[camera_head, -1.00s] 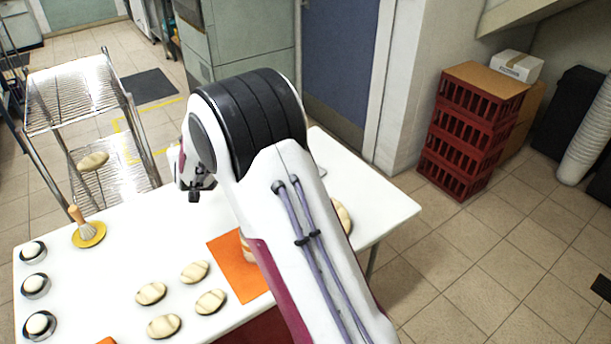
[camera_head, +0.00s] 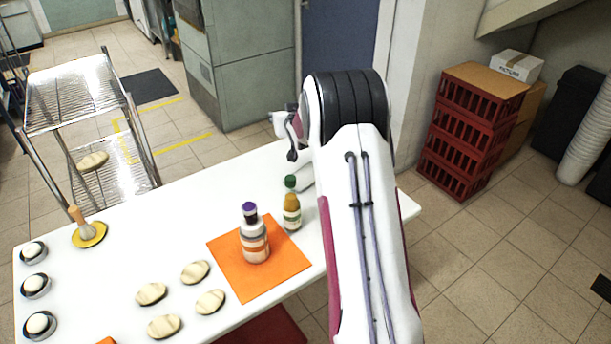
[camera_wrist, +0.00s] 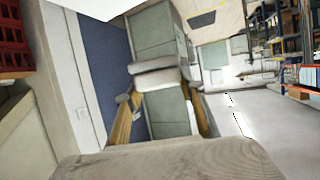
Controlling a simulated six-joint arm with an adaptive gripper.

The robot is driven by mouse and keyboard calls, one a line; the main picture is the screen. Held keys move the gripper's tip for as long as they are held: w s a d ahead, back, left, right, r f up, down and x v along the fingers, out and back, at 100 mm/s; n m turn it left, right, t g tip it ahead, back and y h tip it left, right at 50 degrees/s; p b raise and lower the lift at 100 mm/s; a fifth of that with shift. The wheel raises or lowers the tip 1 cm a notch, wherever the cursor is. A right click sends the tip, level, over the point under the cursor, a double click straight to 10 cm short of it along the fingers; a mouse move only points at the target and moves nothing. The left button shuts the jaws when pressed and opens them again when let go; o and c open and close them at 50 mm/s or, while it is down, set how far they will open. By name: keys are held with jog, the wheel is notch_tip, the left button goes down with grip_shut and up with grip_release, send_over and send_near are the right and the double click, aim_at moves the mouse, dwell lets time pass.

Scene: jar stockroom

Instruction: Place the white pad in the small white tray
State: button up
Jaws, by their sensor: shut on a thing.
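My gripper (camera_head: 287,136) is at the far right part of the table, raised above it, with my arm running down the right of the head view. In the wrist view it is shut on a pale, padded piece (camera_wrist: 156,76), which looks like the white pad. In the head view the pad is too small to make out clearly.
A purple-capped bottle (camera_head: 254,240) stands on an orange mat (camera_head: 285,268). Several oval loaf-like pieces (camera_head: 195,272), a brush on a yellow dish (camera_head: 90,235) and dark dishes (camera_head: 36,286) occupy the left and front. The table's back middle is clear.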

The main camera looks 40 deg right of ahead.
jog(key=s+d, duration=0.3)
jog(key=d, duration=0.5)
send_over(310, 180)
notch_tip(310, 180, down, 10)
jog(key=shift+s+f+m+h, duration=0.1)
jog(key=shift+f+m+h, duration=0.2)
jog(key=shift+f, duration=0.5)
jog(key=shift+a, duration=0.1)
jog(key=shift+f, duration=3.1)
jog(key=shift+f, duration=0.1)
jog(key=shift+f, duration=1.8)
jog(key=shift+f, duration=0.6)
